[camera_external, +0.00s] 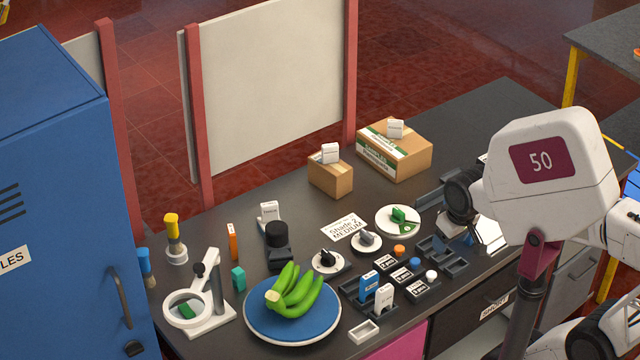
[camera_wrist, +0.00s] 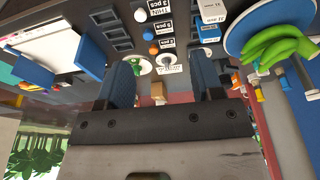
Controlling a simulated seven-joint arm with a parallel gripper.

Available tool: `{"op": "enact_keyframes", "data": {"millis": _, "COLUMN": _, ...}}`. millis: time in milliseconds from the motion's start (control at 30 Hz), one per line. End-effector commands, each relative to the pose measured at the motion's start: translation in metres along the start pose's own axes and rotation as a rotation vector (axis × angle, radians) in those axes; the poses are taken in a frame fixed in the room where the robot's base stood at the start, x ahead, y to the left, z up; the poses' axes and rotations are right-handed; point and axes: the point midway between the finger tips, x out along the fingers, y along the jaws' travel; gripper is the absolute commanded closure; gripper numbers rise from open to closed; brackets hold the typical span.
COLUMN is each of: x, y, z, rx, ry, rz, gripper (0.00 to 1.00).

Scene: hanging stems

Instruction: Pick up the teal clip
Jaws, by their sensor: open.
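A small teal piece (camera_external: 238,278) stands on the dark bench, left of the blue plate with bananas. A green clip-shaped thing (camera_external: 401,216) lies on a round white dish (camera_external: 384,225) further right; in the wrist view the green thing (camera_wrist: 136,63) shows between my fingers, at a distance. Another small green piece (camera_external: 187,311) lies under the magnifier ring. The frames do not make certain which of these is the teal clip. My gripper (camera_wrist: 162,70) is open and empty, its two blue fingers wide apart. In the external view my arm is at the right side of the bench.
Bananas (camera_external: 292,288) lie on a blue plate (camera_external: 262,328). A magnifier stand (camera_external: 215,285), dark trays with small boxes and knobs, and cardboard boxes (camera_external: 394,150) crowd the bench. A blue cabinet (camera_external: 60,200) stands left. The bench's far right corner is fairly clear.

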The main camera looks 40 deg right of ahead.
Motion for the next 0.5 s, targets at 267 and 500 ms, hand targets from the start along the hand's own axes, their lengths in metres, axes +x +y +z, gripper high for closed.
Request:
{"op": "enact_keyframes", "data": {"millis": 267, "x": 0.000, "y": -0.001, "z": -0.003, "rx": -0.009, "ry": -0.002, "rz": -0.001, "gripper": 0.39}}
{"op": "enact_keyframes", "data": {"millis": 500, "x": 0.001, "y": -0.009, "z": -0.027, "rx": -0.092, "ry": -0.015, "rz": -0.007, "gripper": 0.39}}
